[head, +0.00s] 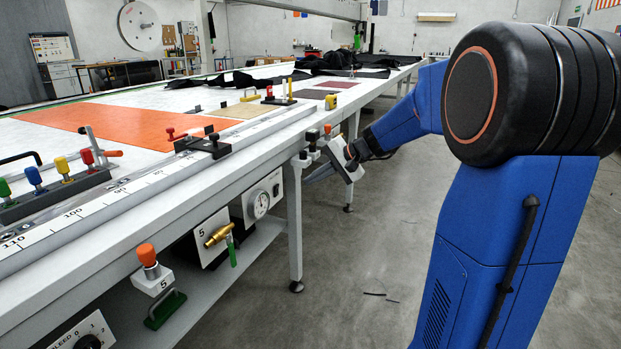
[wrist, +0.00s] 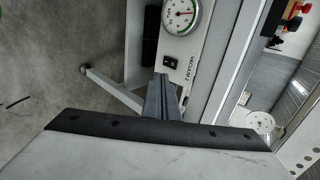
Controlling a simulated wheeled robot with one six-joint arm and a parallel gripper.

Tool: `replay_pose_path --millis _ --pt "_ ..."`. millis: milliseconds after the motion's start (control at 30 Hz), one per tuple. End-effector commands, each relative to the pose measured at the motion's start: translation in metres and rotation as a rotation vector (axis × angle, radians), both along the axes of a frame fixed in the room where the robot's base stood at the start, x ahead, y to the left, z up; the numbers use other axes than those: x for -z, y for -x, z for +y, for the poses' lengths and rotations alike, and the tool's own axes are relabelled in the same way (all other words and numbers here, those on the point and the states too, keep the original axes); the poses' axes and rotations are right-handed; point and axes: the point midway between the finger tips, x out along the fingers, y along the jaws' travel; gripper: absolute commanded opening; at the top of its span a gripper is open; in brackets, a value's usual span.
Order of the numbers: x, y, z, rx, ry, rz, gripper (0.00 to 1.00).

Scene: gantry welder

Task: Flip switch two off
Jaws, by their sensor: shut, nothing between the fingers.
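The switch is a black rocker (wrist: 172,65) on a white panel (wrist: 177,48) in the wrist view, beside lettering that reads VACUUM 2. It shows small in the head view (head: 276,190), beside the gauge. Which way the rocker is tipped is too small to tell. My gripper (wrist: 163,80) is shut and empty, its grey fingers pointing at the panel, just below the rocker in the wrist picture and seemingly apart from it. In the head view my gripper (head: 312,177) is at the table's front edge, to the right of the panel.
A round gauge (head: 258,204) is on the same panel. A table leg (head: 293,225) stands close to my gripper. The floor at right is mostly clear.

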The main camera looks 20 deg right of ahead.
Motion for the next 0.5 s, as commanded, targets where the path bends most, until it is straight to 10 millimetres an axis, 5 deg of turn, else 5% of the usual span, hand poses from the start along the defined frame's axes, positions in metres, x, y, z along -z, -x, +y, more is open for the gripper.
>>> replay_pose_path --millis 400,500 --pt "0.048 -0.043 0.039 -0.003 -0.001 0.003 0.00" --pt "0.045 -0.055 0.048 -0.003 0.000 0.000 0.00"
